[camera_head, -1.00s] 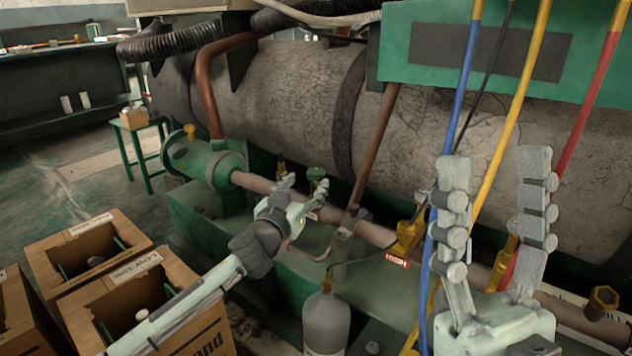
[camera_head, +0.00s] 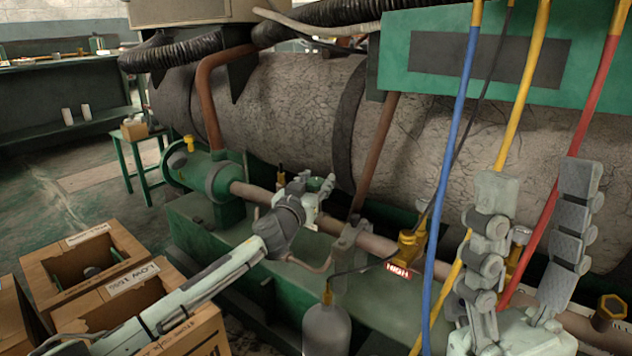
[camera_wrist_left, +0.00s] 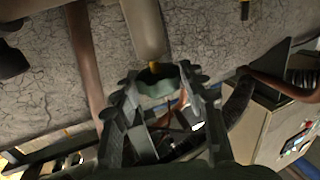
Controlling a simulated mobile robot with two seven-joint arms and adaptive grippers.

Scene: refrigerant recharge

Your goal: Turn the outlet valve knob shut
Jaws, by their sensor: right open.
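The green outlet valve knob (camera_head: 327,186) stands on the copper-coloured pipe, near the middle of the head view. My left gripper (camera_head: 314,190) is at the knob, with its fingers spread apart. In the left wrist view the lobed green knob (camera_wrist_left: 158,92) lies between the two fingertips of my left gripper (camera_wrist_left: 159,80), one finger on each side. Whether the fingers touch it is hard to see. Part of the knob is hidden by the gripper in the head view. My right gripper (camera_head: 535,195) is open and empty at the right, fingers up.
A yellow valve (camera_head: 408,246) with a HIGH tag sits on the pipe (camera_head: 375,244). Blue (camera_head: 455,140), yellow and red hoses hang across the right side. A grey bottle (camera_head: 327,328) stands below. Open cardboard boxes (camera_head: 108,234) are at the lower left. The large tank (camera_head: 270,110) is behind.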

